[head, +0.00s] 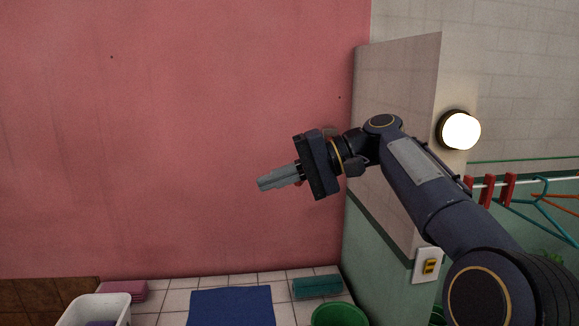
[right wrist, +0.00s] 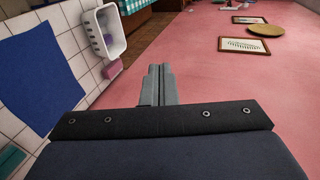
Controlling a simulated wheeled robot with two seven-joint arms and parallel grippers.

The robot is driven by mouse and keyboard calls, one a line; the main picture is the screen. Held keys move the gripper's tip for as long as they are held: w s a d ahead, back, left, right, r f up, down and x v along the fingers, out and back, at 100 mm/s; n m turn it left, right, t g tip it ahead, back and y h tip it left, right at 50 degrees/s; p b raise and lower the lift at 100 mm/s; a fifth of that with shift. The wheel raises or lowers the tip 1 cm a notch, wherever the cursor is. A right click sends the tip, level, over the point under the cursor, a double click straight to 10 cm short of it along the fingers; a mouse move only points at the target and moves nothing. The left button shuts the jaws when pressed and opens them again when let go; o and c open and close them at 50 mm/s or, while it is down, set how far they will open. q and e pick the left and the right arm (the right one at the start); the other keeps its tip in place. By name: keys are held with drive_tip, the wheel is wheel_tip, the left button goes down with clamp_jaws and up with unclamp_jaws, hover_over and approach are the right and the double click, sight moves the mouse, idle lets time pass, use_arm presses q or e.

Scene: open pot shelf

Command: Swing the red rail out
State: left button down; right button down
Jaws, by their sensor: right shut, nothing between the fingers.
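My right gripper (head: 279,179) is in the middle of the head view, in front of the pink wall. Its grey fingers are together with nothing between them, pointing left. They also show shut in the right wrist view (right wrist: 158,84). Small red bits show at the edges of the gripper body; I cannot tell whether they belong to a rail behind it. Several short red pieces (head: 490,190) stand at the right, behind my right arm, beside teal and orange hangers. No whole red rail can be made out. My left gripper is not in view.
A pale wall panel (head: 398,100) juts out behind my right arm, with a round lit lamp (head: 460,130) beside it. A blue mat (head: 231,306), white bin (head: 96,309) and green bowl (head: 339,314) are below on white tiles. The space left of the gripper is clear.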

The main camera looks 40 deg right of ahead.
wheel_tip(320, 180, down, 20)
drive_tip(key=w+d+n+g+h+b, duration=0.1)
drive_tip(key=d+n+g+h+b, duration=0.15)
drive_tip(key=n+g+h, duration=0.8)
drive_tip(key=w+a+r+t+h+b, duration=0.1)
drive_tip(key=w+a+r+t+h, duration=0.25)
drive_tip(key=r+h, duration=0.5)
drive_tip(key=w+a+r+t+h+b, duration=0.1)
drive_tip(key=w+a+r+t+h, duration=0.1)
drive_tip(key=w+r+t+h, duration=0.45)
drive_tip(key=s+d+g+h+p, duration=0.1)
drive_tip(key=s+d+h+p, duration=0.1)
drive_tip(key=d, duration=1)
drive_tip(key=shift+s+r+h, duration=0.35)
drive_tip(key=shift+s+h, duration=0.15)
drive_tip(key=shift+h, duration=0.15)
drive_tip(key=shift+s, duration=0.1)
